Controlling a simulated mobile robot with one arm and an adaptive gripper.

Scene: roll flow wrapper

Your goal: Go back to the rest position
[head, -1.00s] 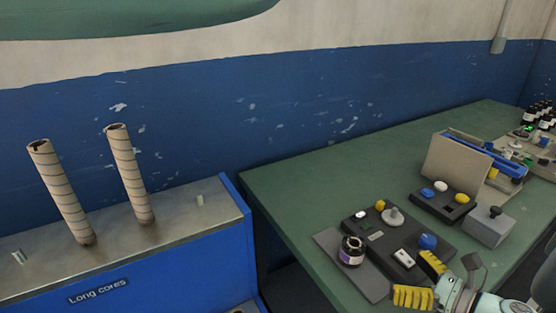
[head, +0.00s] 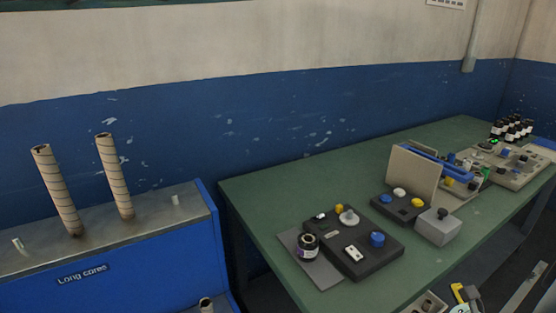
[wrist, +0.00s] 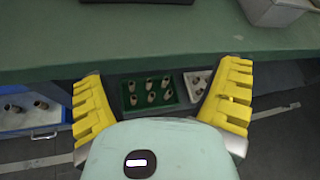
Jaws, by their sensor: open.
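My gripper (wrist: 160,112) shows in the wrist view with its two yellow ridged fingers spread wide and nothing between them. It faces the front edge of the green table (wrist: 170,40). In the head view only a small part of my gripper (head: 462,296) shows at the bottom right, below and in front of the green table (head: 270,200). The rest of it is cut off by the frame edge.
A blue rack (head: 130,275) holds two long cores at left. Under the table, a green tray (wrist: 128,100) holds several short cores.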

